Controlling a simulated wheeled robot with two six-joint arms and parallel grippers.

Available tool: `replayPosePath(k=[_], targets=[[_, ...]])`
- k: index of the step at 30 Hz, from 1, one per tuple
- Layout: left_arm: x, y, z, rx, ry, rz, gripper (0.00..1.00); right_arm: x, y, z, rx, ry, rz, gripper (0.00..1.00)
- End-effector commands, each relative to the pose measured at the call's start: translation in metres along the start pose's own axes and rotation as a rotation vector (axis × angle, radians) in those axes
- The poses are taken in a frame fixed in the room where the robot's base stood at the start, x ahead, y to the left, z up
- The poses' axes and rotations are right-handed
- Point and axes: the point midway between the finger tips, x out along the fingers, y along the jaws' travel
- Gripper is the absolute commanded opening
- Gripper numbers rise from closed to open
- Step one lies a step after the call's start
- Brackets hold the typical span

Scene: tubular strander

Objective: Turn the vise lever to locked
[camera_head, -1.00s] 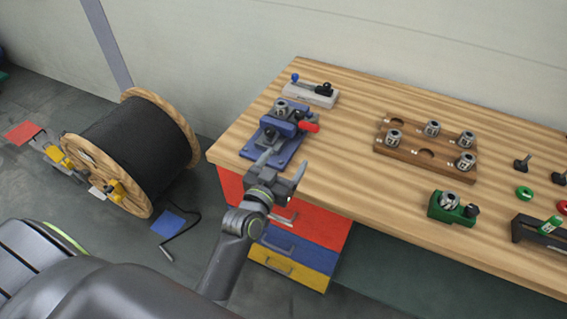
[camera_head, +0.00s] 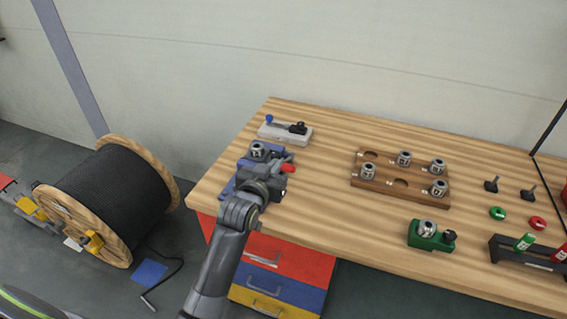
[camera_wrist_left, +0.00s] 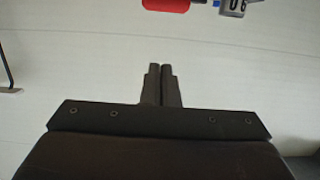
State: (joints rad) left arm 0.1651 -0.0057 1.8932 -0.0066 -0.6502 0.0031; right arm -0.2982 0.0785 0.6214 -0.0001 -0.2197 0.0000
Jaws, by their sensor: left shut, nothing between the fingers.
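The blue vise (camera_head: 228,188) stands at the left end of the bench, with a grey collet (camera_head: 257,151) in it. Its red lever handle (camera_head: 289,168) points right. My left gripper (camera_head: 272,178) is over the front of the vise, just left of the handle, and hides much of the vise. In the left wrist view its fingers (camera_wrist_left: 160,84) are shut with nothing between them. The red handle (camera_wrist_left: 166,4) shows at the top edge, beyond the fingertips. Whether the gripper touches the lever cannot be told. My right gripper is out of view.
A toggle clamp on a pale block (camera_head: 285,133) stands behind the vise. A wooden rack (camera_head: 400,184) with several collets is to the right, then a green fixture (camera_head: 431,236). A cable reel (camera_head: 105,200) stands on the floor left of the bench. Bare bench lies between vise and rack.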

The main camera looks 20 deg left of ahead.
Motion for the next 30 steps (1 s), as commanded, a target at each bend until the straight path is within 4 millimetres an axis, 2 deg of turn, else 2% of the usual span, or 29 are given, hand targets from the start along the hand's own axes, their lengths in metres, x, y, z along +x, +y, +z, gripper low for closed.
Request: replayPosePath(k=[5,25,26,30], targets=[[0.012,-0.001,-0.002,0.0,-0.005,-0.003,0.0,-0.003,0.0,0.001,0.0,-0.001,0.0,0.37],[0.098,0.0,-0.002,0.0,-0.003,-0.002,0.0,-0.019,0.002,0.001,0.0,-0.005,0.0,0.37],[0.101,-0.001,-0.001,-0.001,-0.004,-0.002,0.0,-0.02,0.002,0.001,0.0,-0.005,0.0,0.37],[0.091,-0.001,0.021,-0.002,-0.007,-0.002,0.0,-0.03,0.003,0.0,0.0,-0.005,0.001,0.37]])
